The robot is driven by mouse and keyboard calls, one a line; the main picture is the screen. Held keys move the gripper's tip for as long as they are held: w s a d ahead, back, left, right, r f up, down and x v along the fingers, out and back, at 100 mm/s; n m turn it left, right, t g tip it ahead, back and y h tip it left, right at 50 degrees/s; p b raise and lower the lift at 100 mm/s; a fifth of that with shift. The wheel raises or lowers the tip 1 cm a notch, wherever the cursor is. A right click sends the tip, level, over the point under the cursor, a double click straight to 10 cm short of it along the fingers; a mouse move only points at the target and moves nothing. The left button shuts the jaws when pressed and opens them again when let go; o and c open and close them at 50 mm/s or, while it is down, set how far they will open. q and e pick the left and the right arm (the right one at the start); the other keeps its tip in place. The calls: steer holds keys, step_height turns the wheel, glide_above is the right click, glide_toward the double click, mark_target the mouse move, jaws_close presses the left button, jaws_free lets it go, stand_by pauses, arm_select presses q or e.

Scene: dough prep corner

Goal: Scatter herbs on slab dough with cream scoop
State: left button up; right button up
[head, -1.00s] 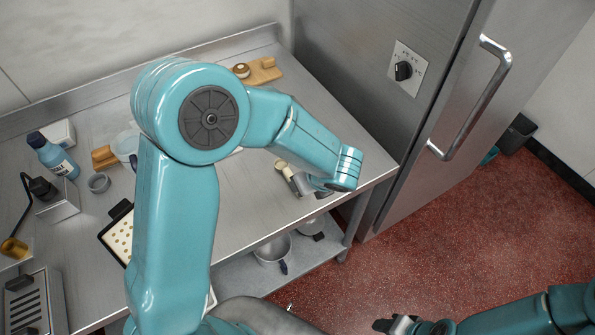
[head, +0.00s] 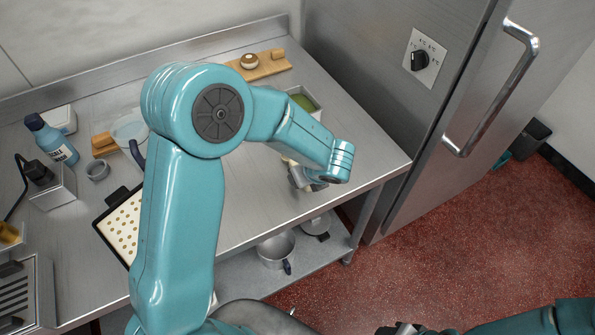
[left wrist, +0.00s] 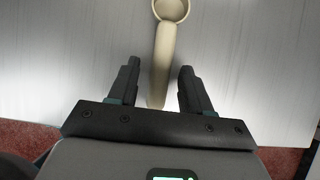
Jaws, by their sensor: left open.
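The cream scoop (left wrist: 166,45) lies on the steel counter, its bowl away from me and its handle toward my left gripper. My left gripper (left wrist: 158,70) is open, with a finger on either side of the handle's end and gaps showing. In the head view this gripper (head: 308,178) is low over the counter's right front part, mostly covering the scoop. Green herbs (head: 303,101) sit in a metal container behind my left forearm. A pale dotted slab (head: 125,222), apparently the dough, lies in a dark tray (head: 103,232), partly hidden by my arm. My right gripper (head: 400,329) is at the bottom edge, its jaws unclear.
A wooden board (head: 272,66) with a small round jar (head: 249,61) stands at the back. A steel fridge (head: 450,110) borders the counter's right end. Pots sit on the lower shelf.

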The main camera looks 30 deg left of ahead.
arm_select(q)
jaws_close()
steer(key=shift+r+p, duration=1.6)
steer(key=shift+r, duration=0.5)
